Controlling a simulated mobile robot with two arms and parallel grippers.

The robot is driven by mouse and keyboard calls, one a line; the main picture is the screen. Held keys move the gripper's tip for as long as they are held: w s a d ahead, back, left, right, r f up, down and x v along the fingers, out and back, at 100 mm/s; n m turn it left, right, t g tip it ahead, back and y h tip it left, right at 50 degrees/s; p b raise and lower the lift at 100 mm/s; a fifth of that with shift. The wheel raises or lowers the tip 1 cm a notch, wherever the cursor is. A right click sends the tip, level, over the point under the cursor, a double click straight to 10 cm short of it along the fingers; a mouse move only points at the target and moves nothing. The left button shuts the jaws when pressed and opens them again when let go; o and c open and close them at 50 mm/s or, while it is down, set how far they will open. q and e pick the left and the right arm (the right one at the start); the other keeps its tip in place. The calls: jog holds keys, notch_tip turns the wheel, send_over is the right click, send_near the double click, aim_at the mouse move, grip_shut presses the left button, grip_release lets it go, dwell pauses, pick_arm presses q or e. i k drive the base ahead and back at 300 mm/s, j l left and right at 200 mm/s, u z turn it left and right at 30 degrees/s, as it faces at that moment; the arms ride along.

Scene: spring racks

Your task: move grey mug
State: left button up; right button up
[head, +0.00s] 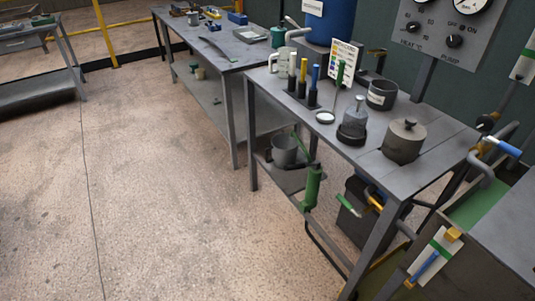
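A small grey cup-like thing (193,18), possibly the grey mug, stands at the far end of the back workbench (235,50). It is too small to make out a handle. On the nearer workbench (345,150), a dark grey open cup (382,95) stands toward the back; I cannot tell whether it is a mug. A pale jug or mug with a handle (281,62) stands at that bench's left corner. Neither of my grippers is in view.
The near bench also holds a lidded grey pot (404,141), a glass bottle (354,121) and several colored-top tubes (302,88). A grey bucket (285,150) sits on its lower shelf. A blue drum (330,20) stands behind. The floor (160,190) at left is clear.

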aim_at(284, 148)
jog(key=z, duration=0.55)
jog(key=i+j+z, duration=0.15)
jog(key=j+z, duration=0.2)
jog(key=i+j+z, duration=0.15)
jog(key=j+z, duration=0.2)
jog(key=j, duration=0.2)
jog(key=j+z, duration=0.3)
jog(key=j, duration=0.15)
